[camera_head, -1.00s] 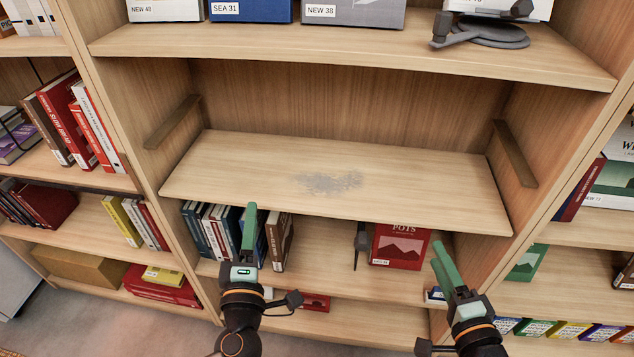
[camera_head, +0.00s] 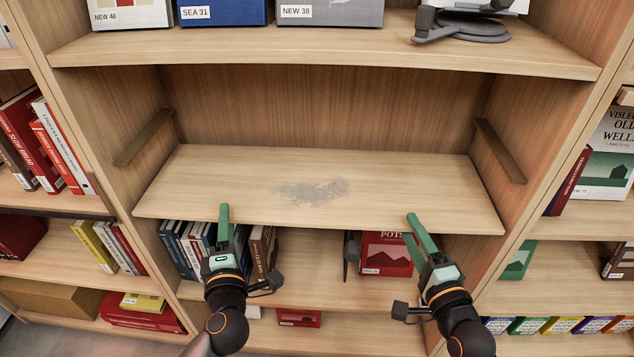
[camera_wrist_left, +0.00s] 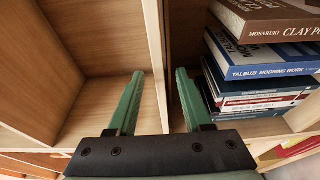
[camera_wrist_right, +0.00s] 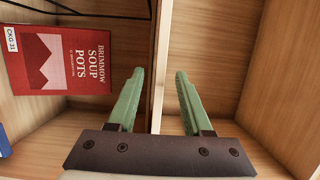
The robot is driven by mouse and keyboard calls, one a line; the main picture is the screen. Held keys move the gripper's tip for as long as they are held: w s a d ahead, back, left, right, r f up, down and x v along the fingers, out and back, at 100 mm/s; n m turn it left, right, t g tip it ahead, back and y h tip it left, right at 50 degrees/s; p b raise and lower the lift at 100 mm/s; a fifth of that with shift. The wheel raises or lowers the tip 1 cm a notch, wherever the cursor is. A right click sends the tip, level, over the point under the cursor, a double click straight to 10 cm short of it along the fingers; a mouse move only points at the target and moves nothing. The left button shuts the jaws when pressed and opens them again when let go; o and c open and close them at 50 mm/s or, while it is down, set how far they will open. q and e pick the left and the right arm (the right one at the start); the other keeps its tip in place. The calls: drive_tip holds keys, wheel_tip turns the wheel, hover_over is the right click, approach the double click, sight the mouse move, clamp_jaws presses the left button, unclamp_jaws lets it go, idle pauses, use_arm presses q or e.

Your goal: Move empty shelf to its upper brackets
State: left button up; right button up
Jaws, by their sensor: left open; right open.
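The empty shelf (camera_head: 235,180) is a light wood board with a grey dusty patch. It sits below two wooden brackets, the left one (camera_head: 146,138) and the right one (camera_head: 499,150), which are bare on the side walls. My left gripper (camera_head: 223,212) is open at the front edge, left of the middle. In the left wrist view the shelf edge (camera_wrist_left: 154,50) runs between its fingers. My right gripper (camera_head: 412,224) is open at the front edge on the right. In the right wrist view the edge (camera_wrist_right: 161,60) lies between its fingers. Contact cannot be told.
Books stand on the board below, including a red book (camera_head: 388,253) and a brown-spined book (camera_head: 262,250), close under the shelf. Above, a fixed shelf (camera_head: 320,50) holds boxes and a dark stand (camera_head: 470,27). The space between the two shelves is clear.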

sight(227, 195)
use_arm(q)
drive_tip(key=x, duration=0.7)
drive_tip(key=shift+w+a, duration=0.15)
drive_tip(key=shift+w, duration=0.15)
use_arm(e)
drive_tip(key=x, duration=0.7)
drive_tip(key=shift+w+a, duration=0.15)
drive_tip(key=shift+w, duration=0.15)
use_arm(q)
drive_tip(key=shift+c, duration=0.3)
use_arm(e)
drive_tip(key=shift+c, duration=0.3)
use_arm(q)
clamp_jaws()
use_arm(e)
clamp_jaws()
use_arm(q)
drive_tip(key=shift+r, duration=0.2)
use_arm(e)
drive_tip(key=shift+r, duration=0.25)
